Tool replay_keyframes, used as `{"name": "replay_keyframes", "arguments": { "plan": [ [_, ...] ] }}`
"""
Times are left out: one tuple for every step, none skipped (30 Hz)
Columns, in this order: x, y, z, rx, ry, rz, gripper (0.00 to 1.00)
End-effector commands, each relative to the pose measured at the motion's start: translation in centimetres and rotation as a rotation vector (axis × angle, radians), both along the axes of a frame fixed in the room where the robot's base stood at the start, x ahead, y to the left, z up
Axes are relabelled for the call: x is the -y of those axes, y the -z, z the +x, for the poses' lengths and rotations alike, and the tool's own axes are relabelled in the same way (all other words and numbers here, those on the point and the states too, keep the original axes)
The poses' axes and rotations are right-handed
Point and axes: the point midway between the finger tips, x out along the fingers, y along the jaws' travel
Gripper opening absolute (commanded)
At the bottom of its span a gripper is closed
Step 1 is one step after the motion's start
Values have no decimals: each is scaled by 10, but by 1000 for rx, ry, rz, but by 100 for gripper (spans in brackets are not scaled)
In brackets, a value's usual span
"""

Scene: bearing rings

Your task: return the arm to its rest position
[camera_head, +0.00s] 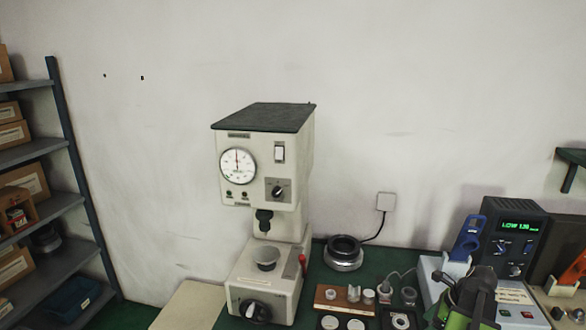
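The end of my arm with my gripper (465,290), dark with green parts, shows at the lower right, cut off by the bottom edge of the head view. It is in front of the grey instrument box on the bench. Its fingers are too small and dark to make out, so I cannot tell whether they are open or shut. I see nothing clearly held in it. The rest of my arm is out of view.
A cream bench machine with a dial (265,170) stands mid-view. Right of it are a dark-topped ring (344,252), a wooden block with small parts (343,301) and a display unit (514,240). Shelves with boxes (40,155) are at left.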

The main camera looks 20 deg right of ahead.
Motion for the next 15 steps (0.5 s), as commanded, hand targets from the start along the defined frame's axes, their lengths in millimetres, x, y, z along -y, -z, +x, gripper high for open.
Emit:
{"name": "replay_keyframes", "arguments": {
  "plan": [
    [-13, 0, 16, 0, -35, -1, 77],
    [-20, 0, 25, 0, -55, 0, 77],
    [-31, 0, 37, 0, -84, -1, 77],
    [-41, 0, 47, -1, -108, -1, 77],
    [-51, 0, 57, -2, -133, -1, 77],
    [-66, 0, 71, -4, -170, -3, 77],
    [-79, 0, 82, -7, -201, -6, 77],
    [-93, 1, 93, -11, -235, -8, 77],
    [-116, 1, 109, -15, -285, -13, 77],
    [-135, 2, 122, -20, -328, -17, 77],
    [-156, 2, 134, -24, -380, -24, 77],
    [-186, 3, 149, -28, -460, -39, 77],
    [-209, 4, 160, -31, -526, -52, 77],
    [-233, 5, 169, -32, -598, -67, 77],
    [-263, 6, 179, -32, -698, -91, 77]
  ]
}}
